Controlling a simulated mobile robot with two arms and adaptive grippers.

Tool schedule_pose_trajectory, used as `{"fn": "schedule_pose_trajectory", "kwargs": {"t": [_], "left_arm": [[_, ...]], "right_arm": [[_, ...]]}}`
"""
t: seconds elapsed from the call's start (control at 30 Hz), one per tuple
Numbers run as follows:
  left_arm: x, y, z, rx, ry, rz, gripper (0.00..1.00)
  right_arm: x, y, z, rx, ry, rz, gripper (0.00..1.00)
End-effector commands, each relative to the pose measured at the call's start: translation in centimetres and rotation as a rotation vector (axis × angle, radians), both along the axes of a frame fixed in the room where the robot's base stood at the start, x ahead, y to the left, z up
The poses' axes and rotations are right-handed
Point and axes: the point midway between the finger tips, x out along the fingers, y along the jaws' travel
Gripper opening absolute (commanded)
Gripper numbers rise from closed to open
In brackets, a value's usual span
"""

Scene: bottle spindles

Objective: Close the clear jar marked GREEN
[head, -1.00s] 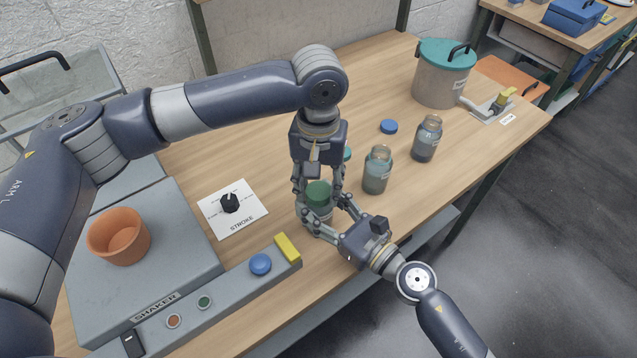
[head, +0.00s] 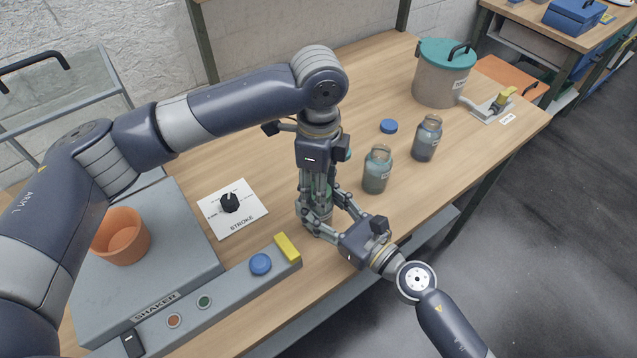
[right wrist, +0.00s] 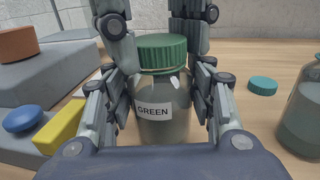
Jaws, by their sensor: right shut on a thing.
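The clear jar (right wrist: 163,118) with the GREEN label stands upright on the bench in the right wrist view. A ribbed green lid (right wrist: 160,53) sits on its mouth and looks level; how tightly it fits I cannot tell. My right gripper (head: 322,212) is shut around the jar's body from the front right. My left gripper (head: 318,188) points straight down from above, its fingers beside the lid; they also show at the top of the right wrist view. Whether they press on the lid I cannot tell. In the head view the grippers hide most of the jar.
Two open jars (head: 377,170) (head: 426,138) stand to the right. A blue lid (head: 389,126) lies behind them, and a teal lid (right wrist: 263,85) lies near the jar. The shaker (head: 170,270) with an orange cup (head: 121,237) is at left. A teal-lidded pot (head: 441,80) stands at the back right.

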Motion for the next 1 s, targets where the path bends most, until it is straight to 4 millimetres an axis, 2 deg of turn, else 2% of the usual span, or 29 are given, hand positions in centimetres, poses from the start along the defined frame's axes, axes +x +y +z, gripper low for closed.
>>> {"fn": "schedule_pose_trajectory", "kwargs": {"t": [0.1,0.23,0.27,0.3,0.37,0.77,0.87,1.0], "left_arm": [[0.0,0.0,0.0,0.001,0.000,-0.156,0.13],[0.0,0.0,0.0,0.001,-0.001,-0.144,0.13],[0.0,0.0,0.0,0.001,-0.001,-0.144,0.44],[0.0,0.0,0.0,0.001,-0.001,-0.143,0.53],[0.0,0.0,0.0,0.001,-0.001,-0.143,0.65],[0.1,0.0,0.4,-0.001,-0.002,-0.141,0.65],[0.1,-0.1,1.5,-0.001,-0.004,-0.141,0.65],[0.1,-0.1,4.3,-0.002,-0.005,-0.141,0.65]], "right_arm": [[0.0,0.0,-0.1,-0.001,0.001,0.001,0.00],[0.0,0.0,-0.1,-0.001,0.001,0.001,0.00],[0.0,0.0,-0.1,-0.001,0.001,0.001,0.00],[0.0,0.0,-0.1,-0.001,0.001,0.001,0.00],[0.0,0.0,-0.1,-0.001,0.001,0.001,0.00],[0.0,0.0,-0.1,-0.001,0.001,0.001,0.00],[0.0,0.0,-0.1,-0.001,0.001,0.001,0.00],[0.0,0.0,-0.1,-0.001,0.001,0.001,0.00]]}}
